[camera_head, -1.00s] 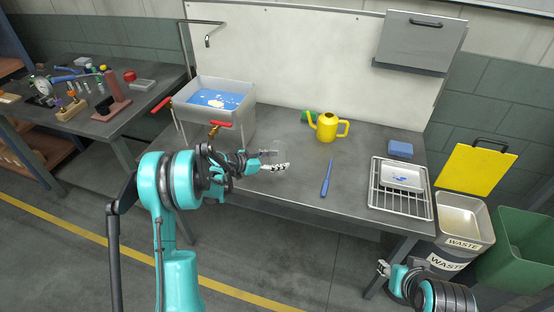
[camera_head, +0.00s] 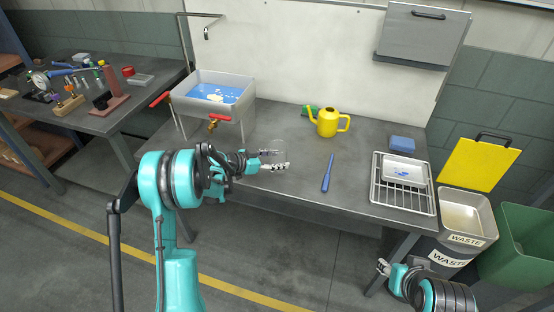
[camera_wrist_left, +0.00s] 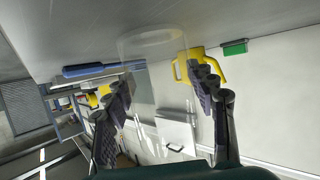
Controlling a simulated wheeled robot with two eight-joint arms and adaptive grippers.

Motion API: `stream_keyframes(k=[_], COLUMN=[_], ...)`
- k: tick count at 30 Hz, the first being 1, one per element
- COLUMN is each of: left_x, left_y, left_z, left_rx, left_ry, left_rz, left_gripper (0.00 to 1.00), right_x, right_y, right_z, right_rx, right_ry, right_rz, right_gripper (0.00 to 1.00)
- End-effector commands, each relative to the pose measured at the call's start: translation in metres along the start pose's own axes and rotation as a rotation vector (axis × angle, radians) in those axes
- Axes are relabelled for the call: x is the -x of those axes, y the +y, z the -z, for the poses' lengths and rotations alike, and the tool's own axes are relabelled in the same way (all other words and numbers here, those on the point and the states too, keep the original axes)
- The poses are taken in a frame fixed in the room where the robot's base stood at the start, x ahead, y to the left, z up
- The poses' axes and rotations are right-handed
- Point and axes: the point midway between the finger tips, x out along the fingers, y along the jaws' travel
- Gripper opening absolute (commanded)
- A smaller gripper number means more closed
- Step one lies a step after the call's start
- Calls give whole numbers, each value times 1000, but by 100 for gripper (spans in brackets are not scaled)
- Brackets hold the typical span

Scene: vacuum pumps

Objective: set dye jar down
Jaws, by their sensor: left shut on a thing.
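The dye jar is a clear, see-through glass vessel (camera_wrist_left: 152,48), seen between the fingers in the left wrist view. In the head view it shows only as a faint outline (camera_head: 274,147). My left gripper (camera_head: 280,159) is shut on the jar at the front left part of the grey table (camera_head: 285,190). The jar's rim lies close to the table surface in the wrist view; I cannot tell whether they touch. My right gripper (camera_head: 383,268) is low beside the table's front right corner, too small to read.
A blue-handled tool (camera_head: 327,175) lies right of the jar. A yellow watering can (camera_head: 328,122) and a green block (camera_head: 310,110) stand behind. A wire rack (camera_head: 404,208) with a white tray (camera_head: 405,170) and a blue sponge (camera_head: 402,144) are at right. A basin (camera_head: 240,105) stands left.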

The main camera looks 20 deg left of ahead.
Motion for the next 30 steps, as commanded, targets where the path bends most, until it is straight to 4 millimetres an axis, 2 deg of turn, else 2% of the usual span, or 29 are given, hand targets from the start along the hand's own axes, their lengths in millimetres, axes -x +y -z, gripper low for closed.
stream_keyframes(k=[21,22,24,30], left_x=[-2,-2,-2,-2], left_y=[0,0,0,0], left_z=[-5,-5,-5,-4], left_rx=[0,0,0,0], left_ry=[0,0,0,0], left_rz=[0,0,0,0], left_gripper=[17,61,80,80], right_x=[-4,-4,-4,-4], right_y=[0,0,0,0], right_z=[-3,-3,-2,-2], right_rx=[0,0,0,0], right_ry=[0,0,0,0], right_rz=[0,0,0,0], right_gripper=[40,40,40,40])
